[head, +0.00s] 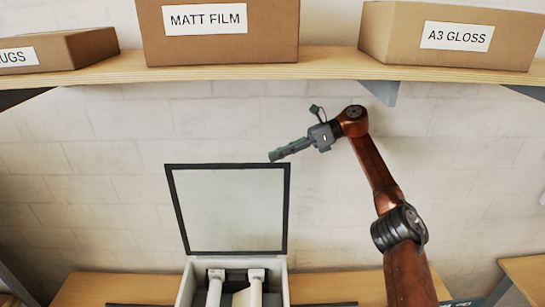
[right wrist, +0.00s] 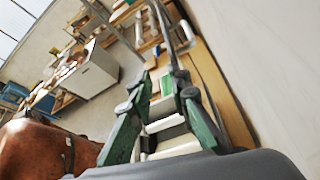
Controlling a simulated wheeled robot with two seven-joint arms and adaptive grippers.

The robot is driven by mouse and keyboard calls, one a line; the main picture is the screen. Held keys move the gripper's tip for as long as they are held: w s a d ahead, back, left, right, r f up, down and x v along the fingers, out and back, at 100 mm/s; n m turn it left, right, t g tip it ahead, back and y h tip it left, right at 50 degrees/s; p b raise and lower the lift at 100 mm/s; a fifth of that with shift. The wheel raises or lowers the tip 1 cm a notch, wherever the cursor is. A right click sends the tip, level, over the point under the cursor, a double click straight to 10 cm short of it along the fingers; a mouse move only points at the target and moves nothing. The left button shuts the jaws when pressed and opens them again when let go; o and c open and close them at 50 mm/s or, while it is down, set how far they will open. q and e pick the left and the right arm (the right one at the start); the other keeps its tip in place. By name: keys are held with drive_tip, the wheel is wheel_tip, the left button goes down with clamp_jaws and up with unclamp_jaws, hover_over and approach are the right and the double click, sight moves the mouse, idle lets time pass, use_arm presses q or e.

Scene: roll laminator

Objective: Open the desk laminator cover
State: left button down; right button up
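The desk laminator (head: 187,287) stands at the bottom centre of the head view, with two white rollers (head: 256,288) showing inside it. Its cover (head: 228,209), a clear panel in a dark frame, stands raised, nearly upright at the back of the body. My right gripper (head: 274,156) is just above the cover's top right corner; I cannot tell whether it touches the frame. In the right wrist view its green fingers (right wrist: 164,90) are spread apart, with nothing held between them and the white rollers (right wrist: 166,124) beyond. My left gripper is not in view.
A wooden shelf (head: 200,79) runs above, carrying a MATT FILM box (head: 220,45), an A3 GLOSS box (head: 440,40) and another box (head: 60,52) at left. Its grey bracket (head: 383,91) is near my right wrist. A pale wall (head: 90,150) stands behind.

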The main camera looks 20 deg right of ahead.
drive_tip(key=shift+v, duration=1.65)
drive_tip(key=shift+d, duration=0.1)
